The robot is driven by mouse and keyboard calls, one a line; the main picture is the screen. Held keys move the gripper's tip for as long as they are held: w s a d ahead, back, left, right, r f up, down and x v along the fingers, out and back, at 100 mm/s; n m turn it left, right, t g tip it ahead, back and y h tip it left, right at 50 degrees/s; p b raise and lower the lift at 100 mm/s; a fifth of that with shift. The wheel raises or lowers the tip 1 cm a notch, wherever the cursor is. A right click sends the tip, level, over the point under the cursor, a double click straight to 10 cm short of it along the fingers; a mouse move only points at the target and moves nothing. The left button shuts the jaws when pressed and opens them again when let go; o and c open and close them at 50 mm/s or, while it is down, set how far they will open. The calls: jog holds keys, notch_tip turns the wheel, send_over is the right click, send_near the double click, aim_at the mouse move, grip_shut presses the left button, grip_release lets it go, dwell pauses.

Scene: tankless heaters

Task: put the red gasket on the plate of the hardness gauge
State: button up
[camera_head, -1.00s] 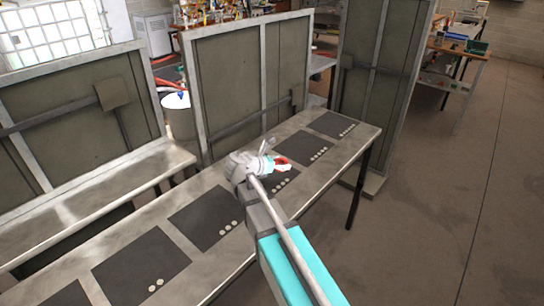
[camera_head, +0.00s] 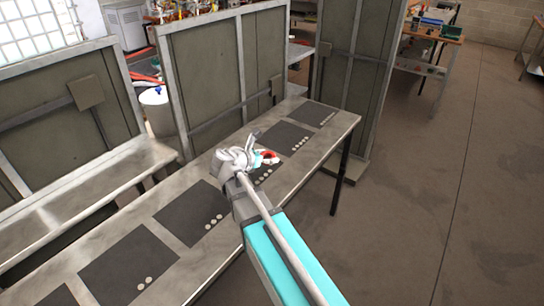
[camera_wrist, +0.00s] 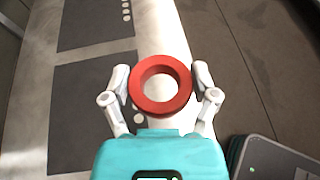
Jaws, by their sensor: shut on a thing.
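The red gasket (camera_wrist: 160,108) is a thick ring held between the two fingers of my gripper (camera_wrist: 160,88) in the wrist view. A finger touches each side of it, and the metal bench top shows below. In the head view the gasket (camera_head: 267,155) is a small red patch at the end of my arm, above the bench, and my gripper (camera_head: 262,158) partly hides it. I cannot make out a hardness gauge or its plate in these frames.
The long metal bench (camera_head: 337,128) carries a row of dark mats (camera_head: 187,212) with pale discs on them. Grey-green panels (camera_head: 225,70) stand behind it. A white bucket (camera_head: 157,110) stands between panels. Open floor (camera_head: 450,200) lies to the right, with a workbench (camera_head: 430,38) farther back.

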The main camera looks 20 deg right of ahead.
aim_at(268, 156)
notch_tip(268, 156, up, 8)
jog(key=p, duration=0.8)
jog(key=shift+f, duration=0.1)
